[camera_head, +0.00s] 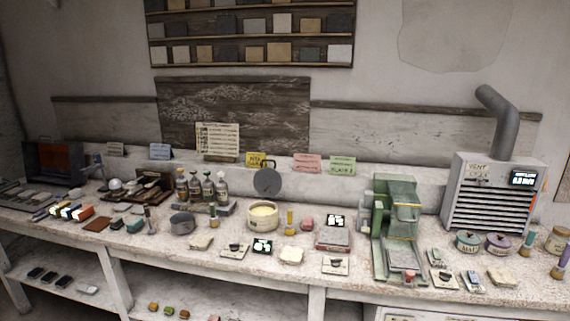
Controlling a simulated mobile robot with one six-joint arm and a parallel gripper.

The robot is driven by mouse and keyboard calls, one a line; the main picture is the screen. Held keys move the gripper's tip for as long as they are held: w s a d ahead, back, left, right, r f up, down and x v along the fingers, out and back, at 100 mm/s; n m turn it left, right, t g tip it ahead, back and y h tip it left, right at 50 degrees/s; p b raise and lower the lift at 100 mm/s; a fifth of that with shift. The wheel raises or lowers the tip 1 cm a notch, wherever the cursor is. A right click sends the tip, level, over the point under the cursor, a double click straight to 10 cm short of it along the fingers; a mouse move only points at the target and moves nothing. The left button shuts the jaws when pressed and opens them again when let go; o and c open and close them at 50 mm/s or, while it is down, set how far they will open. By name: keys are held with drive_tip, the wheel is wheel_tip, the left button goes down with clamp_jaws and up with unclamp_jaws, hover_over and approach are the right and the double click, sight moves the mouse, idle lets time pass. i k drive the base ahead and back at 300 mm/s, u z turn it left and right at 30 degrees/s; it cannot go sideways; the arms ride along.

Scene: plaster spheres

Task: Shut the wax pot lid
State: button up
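The wax pot appears to be the round cream pot (263,222) at the middle of the workbench, with pale yellow contents showing through its open top. A round dark grey lid (267,182) stands upright at the back of the pot, with a small dark knob or handle at its upper edge. The lid is open, and its hinge is too small to make out. My gripper is not in view.
The long speckled workbench (215,262) is crowded. A grey pan (182,223) and bottles (208,188) stand left of the pot. A yellow-capped vial (291,222), a scale (333,237) and a green press (396,225) stand right. A small display (262,246) lies in front.

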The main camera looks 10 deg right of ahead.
sight(267, 182)
drive_tip(key=z, duration=0.15)
drive_tip(key=k, duration=0.1)
drive_tip(key=u, duration=0.35)
drive_tip(key=i, duration=0.9)
drive_tip(key=u, duration=0.75)
drive_tip(key=k, duration=0.35)
drive_tip(key=u, duration=0.2)
